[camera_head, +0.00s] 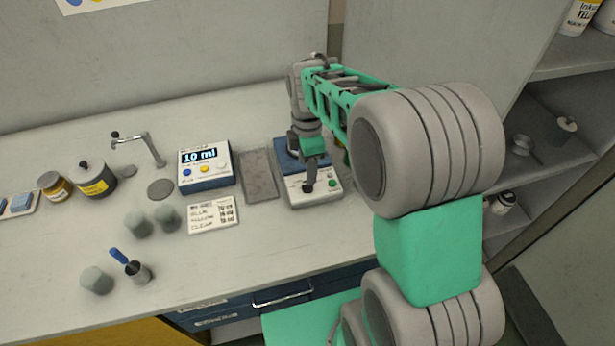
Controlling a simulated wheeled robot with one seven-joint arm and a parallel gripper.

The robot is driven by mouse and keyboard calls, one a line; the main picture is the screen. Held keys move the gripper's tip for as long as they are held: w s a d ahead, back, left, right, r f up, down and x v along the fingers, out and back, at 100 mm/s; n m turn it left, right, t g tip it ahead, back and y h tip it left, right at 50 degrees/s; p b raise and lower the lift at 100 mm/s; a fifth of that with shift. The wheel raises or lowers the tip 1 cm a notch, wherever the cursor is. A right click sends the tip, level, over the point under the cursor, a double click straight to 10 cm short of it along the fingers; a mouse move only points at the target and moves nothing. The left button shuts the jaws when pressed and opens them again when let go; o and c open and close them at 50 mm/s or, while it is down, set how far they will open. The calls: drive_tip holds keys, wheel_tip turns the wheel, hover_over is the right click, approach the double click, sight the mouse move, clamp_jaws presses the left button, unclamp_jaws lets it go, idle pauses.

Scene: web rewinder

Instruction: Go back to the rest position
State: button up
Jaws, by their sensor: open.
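My green and grey arm reaches from the right side of the picture over the bench. My gripper (309,186) points down at a small white and blue device (317,198) with a few buttons. The gripper is open, and I see nothing held in it. The arm hides part of the device, and I cannot tell whether the fingertips touch it.
Left of the device are a grey pad (259,177), a dispenser reading "10 ml" (206,165), a label card (213,214), several grey pots (138,224) and a dark jar (94,180). Shelves (550,140) stand at right. The bench front (260,245) is clear.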

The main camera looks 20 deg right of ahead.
drive_tip(key=shift+r, duration=0.6)
drive_tip(key=m, duration=0.6)
drive_tip(key=shift+w+f, duration=0.15)
drive_tip(key=shift+w, duration=0.1)
drive_tip(key=s+f+m, duration=0.1)
drive_tip(key=m, duration=0.1)
drive_tip(key=s+f+m, duration=0.1)
drive_tip(key=m, duration=0.1)
drive_tip(key=s+f+m, duration=0.1)
drive_tip(key=s+m, duration=0.1)
drive_tip(key=shift+s+f+g, duration=0.1)
drive_tip(key=shift+f+g, duration=0.2)
drive_tip(key=s+r+m+t, duration=0.25)
drive_tip(key=s+m, duration=0.35)
drive_tip(key=s, duration=0.5)
wheel_tip(320, 180, up, 7)
drive_tip(key=t, duration=0.1)
drive_tip(key=shift+w+a, duration=0.2)
drive_tip(key=shift+w, duration=0.15)
